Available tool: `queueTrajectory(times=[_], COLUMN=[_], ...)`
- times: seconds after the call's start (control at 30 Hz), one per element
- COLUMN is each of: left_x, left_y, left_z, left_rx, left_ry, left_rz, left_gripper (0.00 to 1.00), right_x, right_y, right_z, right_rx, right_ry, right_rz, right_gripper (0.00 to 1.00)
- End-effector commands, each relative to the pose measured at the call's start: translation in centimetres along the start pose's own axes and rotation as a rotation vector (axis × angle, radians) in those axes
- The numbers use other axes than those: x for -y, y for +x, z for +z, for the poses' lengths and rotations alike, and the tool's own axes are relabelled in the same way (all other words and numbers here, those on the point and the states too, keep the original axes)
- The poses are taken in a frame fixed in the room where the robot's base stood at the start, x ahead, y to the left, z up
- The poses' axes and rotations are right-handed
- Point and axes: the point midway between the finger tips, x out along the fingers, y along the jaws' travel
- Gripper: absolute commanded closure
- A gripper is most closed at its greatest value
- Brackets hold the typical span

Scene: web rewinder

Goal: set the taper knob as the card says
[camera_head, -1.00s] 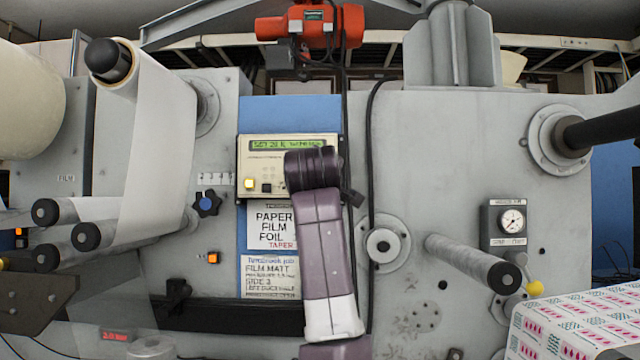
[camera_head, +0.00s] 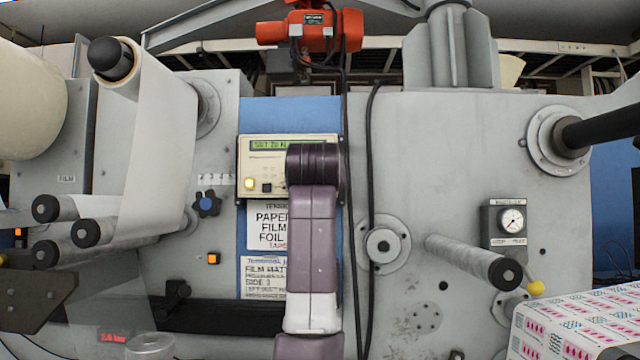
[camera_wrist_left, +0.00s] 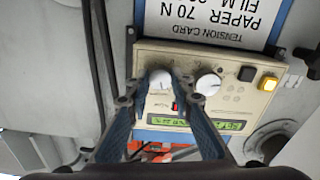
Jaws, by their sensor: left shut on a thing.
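The control panel (camera_head: 262,150) is cream, with a lit green display (camera_head: 268,145); my purple arm covers its right part. I cannot read the knobs' labels. A tension card (camera_head: 266,226) hangs below the panel, listing paper, film, foil and taper; its values are partly hidden. A job card (camera_head: 262,275) below it reads film matt.
A yellow lit button (camera_head: 249,184) and a black button sit on the panel's left. Black cables (camera_head: 368,200) hang right of my arm.

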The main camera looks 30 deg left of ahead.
Motion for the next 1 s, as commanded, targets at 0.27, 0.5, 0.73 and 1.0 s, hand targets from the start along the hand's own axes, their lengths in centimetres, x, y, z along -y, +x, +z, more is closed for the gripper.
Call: queueTrajectory(times=[0.27, 0.5, 0.73, 1.0], left_x=[0.1, 0.02, -0.01, -0.07], left_y=[-0.08, -0.12, -0.11, -0.13], left_z=[-0.31, -0.4, -0.39, -0.45], left_rx=[-0.009, -0.011, -0.01, -0.012], left_ry=[0.262, 0.486, 0.67, 0.814], left_rz=[-0.003, -0.002, -0.003, -0.004], left_gripper=[1.0, 1.0, 1.0, 1.0], right_x=[-0.1, -0.09, -0.08, -0.08], right_y=[0.54, 0.85, 1.03, 1.14], right_z=[0.06, 0.08, 0.08, 0.08], right_rx=[0.0, 0.0, 0.0, 0.0], right_ry=[-0.001, -0.001, -0.001, 0.0], right_rz=[0.001, 0.001, 0.001, 0.001], right_gripper=[0.6, 0.6, 0.6, 0.6])
